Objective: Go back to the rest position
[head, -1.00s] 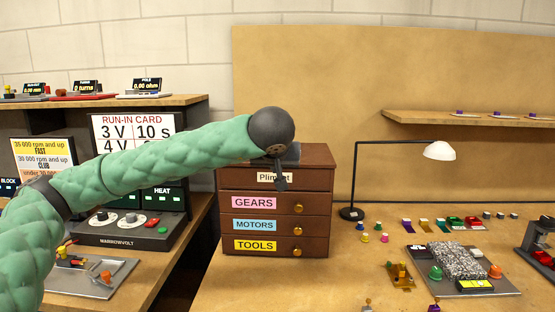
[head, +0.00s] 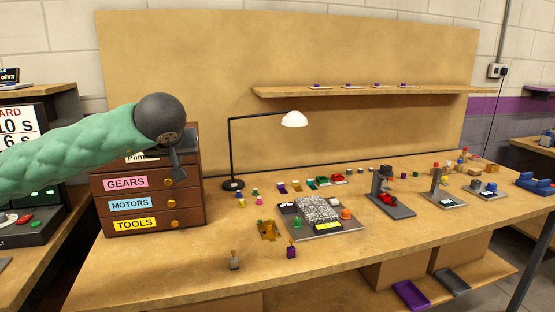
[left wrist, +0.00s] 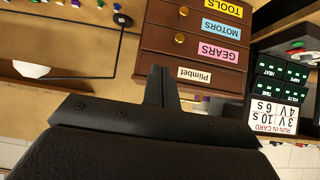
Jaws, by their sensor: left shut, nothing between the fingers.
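My left arm comes in from the left in the head view. Its gripper (head: 178,164) is in front of the upper part of the brown drawer cabinet (head: 190,218), near the top drawer. In the left wrist view the gripper (left wrist: 161,72) is shut and empty, and the cabinet (left wrist: 160,38) appears upside down beyond its fingertips. The drawers carry labels for gears, motors and tools, and a partly hidden top label. The drawers look closed. I cannot tell whether the fingers touch the cabinet. My right gripper is not in view.
A black desk lamp (head: 231,150) stands right of the cabinet. A tray (head: 350,224) with a speckled block, small coloured parts and small machines (head: 391,205) cover the bench's middle and right. The bench front (head: 180,270) is mostly clear. A wall shelf (head: 440,90) hangs behind.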

